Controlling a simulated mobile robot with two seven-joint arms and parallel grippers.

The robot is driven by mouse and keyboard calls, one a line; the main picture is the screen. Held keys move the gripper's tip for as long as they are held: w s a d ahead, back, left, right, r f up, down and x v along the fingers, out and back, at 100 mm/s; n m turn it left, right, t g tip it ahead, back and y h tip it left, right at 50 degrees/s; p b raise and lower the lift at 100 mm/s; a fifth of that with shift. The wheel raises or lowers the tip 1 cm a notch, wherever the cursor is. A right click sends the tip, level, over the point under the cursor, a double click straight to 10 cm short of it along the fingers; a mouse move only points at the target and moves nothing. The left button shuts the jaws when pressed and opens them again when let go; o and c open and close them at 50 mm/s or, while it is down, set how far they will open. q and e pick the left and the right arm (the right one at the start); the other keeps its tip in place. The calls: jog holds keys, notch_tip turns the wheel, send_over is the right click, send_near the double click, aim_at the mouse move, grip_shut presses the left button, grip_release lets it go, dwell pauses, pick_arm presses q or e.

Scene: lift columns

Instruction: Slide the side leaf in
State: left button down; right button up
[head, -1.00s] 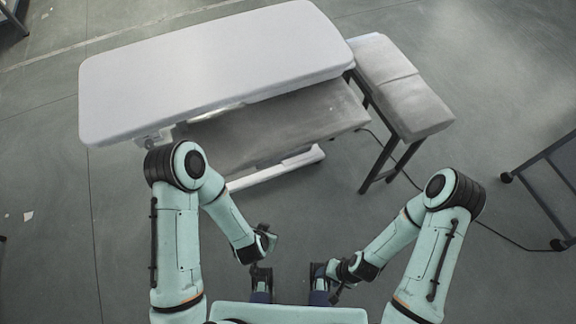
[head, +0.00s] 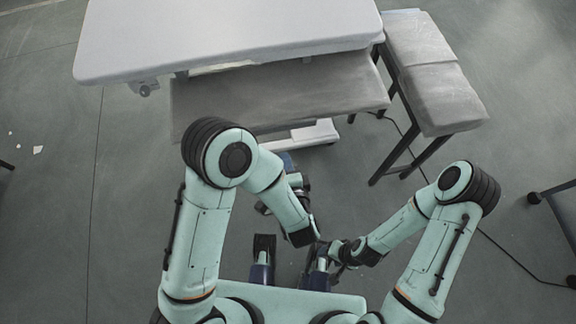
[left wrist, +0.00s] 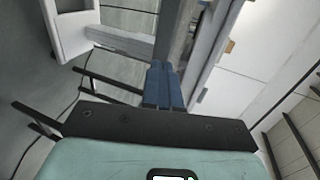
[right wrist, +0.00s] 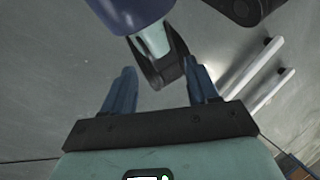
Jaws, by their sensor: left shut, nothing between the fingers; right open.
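A white padded couch-like table (head: 230,40) stands ahead in the head view. A grey side leaf (head: 275,98) sticks out from under its near edge, lower than the top. My left gripper (head: 287,160) is in front of the leaf's near edge, its blue fingers pointing towards it. In the left wrist view these fingers (left wrist: 165,85) are shut together and empty; a grey strip lies just beyond them, and I cannot tell whether they touch it. My right gripper (right wrist: 162,88) is open and empty in the right wrist view, near my own body, away from the table.
A grey padded bench (head: 430,75) on dark legs stands close to the table's right end. A white base bar (head: 305,136) shows low beneath the leaf. A dark cable (head: 510,255) lies on the floor at right, near a dark-legged item (head: 560,205). The left floor is mostly clear.

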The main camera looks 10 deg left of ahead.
aim_at(278, 129)
pick_arm(q)
jog(key=x, duration=0.5)
jog(key=b+x, duration=0.1)
jog(key=x, duration=0.2)
jog(key=shift+w+r, duration=0.1)
jog(key=shift+r, duration=0.25)
jog(key=shift+w+a, duration=0.15)
jog(key=shift+w, duration=0.45)
pick_arm(e)
jog(key=shift+w+d+f+t, duration=0.3)
jog(key=shift+w+d+f, duration=0.1)
jog(key=shift+w+f, duration=0.4)
